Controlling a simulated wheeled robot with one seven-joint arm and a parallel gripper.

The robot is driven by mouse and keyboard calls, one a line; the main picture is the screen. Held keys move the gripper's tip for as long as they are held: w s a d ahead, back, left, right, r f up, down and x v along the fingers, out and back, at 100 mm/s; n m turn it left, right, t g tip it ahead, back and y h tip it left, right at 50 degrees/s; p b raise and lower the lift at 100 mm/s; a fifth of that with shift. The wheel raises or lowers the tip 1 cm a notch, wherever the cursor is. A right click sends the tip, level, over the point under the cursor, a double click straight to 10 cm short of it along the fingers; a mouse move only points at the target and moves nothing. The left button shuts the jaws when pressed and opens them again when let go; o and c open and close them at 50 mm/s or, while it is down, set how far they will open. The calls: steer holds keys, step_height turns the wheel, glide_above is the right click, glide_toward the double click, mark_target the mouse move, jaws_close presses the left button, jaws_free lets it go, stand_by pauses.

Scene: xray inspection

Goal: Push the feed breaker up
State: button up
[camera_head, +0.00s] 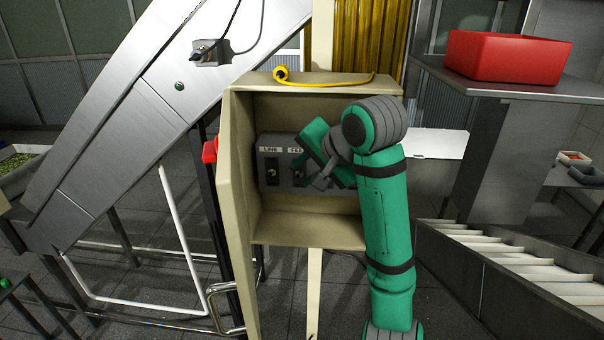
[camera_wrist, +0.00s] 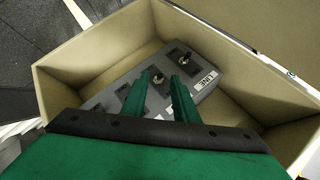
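A grey breaker panel (camera_head: 284,186) sits inside an open beige box (camera_head: 308,232). Its label LINE is readable, with a dark toggle, the line breaker (camera_head: 271,174), below it. The feed breaker (camera_head: 298,176) is beside it under a partly covered label. In the wrist view the panel appears turned around, with the line breaker (camera_wrist: 183,59) at the right and the feed breaker (camera_wrist: 158,77) between my fingertips. My gripper (camera_wrist: 161,76) is open and reaches into the box at the feed breaker. Whether the fingers touch the toggle I cannot tell.
The box walls (camera_wrist: 95,42) surround my gripper closely. A yellow cable (camera_head: 325,83) lies on the box top. A steel conveyor chute (camera_head: 130,110) stands at the left. A red bin (camera_head: 506,57) on a shelf and a roller conveyor (camera_head: 515,270) are at the right.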

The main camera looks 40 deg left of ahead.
steer(key=v, duration=0.8)
steer(key=shift+d+r, duration=0.15)
steer(key=shift+s, duration=0.1)
